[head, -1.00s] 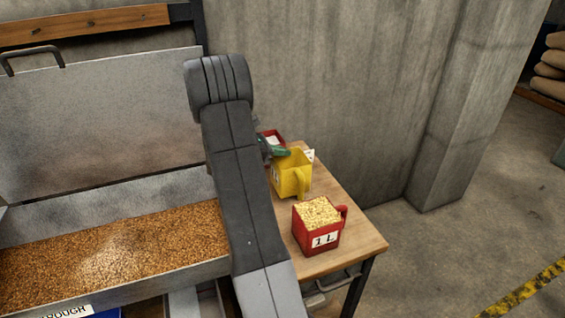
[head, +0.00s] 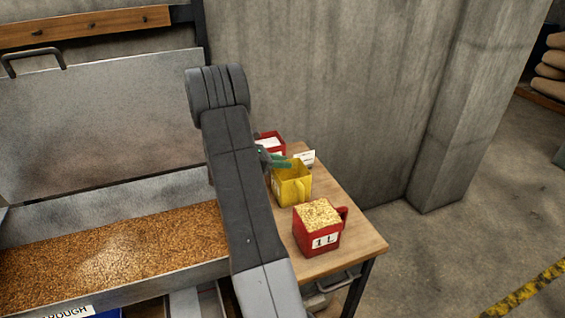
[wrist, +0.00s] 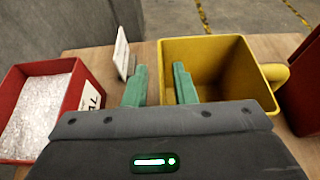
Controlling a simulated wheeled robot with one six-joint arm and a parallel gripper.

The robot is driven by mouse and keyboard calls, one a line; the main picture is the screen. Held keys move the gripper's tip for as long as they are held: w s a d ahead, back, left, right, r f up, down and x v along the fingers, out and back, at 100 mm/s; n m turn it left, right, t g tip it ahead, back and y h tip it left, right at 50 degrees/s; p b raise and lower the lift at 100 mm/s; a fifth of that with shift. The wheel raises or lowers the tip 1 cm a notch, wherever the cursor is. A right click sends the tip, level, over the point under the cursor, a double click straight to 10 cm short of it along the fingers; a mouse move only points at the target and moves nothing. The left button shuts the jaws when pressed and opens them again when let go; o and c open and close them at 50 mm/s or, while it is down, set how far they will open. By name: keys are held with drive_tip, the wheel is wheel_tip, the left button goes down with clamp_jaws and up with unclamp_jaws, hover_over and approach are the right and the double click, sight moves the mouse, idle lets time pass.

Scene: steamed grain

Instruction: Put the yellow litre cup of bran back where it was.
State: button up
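The yellow litre cup (head: 294,186) stands upright on the small wooden table, between two red cups. In the wrist view the yellow cup (wrist: 260,75) shows from above, with its handle to the right. Its inside looks yellow and shaded, and I see no bran in the visible part. My gripper (head: 277,160) is at the cup's far left rim. In the wrist view my gripper's green fingers (wrist: 160,85) stand apart on either side of the cup's left wall, one outside and one inside, with gaps showing beside the wall.
A red cup of grain (head: 318,230) stands at the table's near side. Another red cup (wrist: 28,105) with pale contents stands left of the yellow one. A small white card (wrist: 121,52) stands between them. The wooden table (head: 365,240) is bare at its front right; a concrete wall (head: 330,80) rises behind.

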drive_tip(key=b+v, duration=0.2)
drive_tip(key=v, duration=0.9)
drive_tip(key=shift+s+a, duration=0.15)
drive_tip(key=shift+a, duration=0.1)
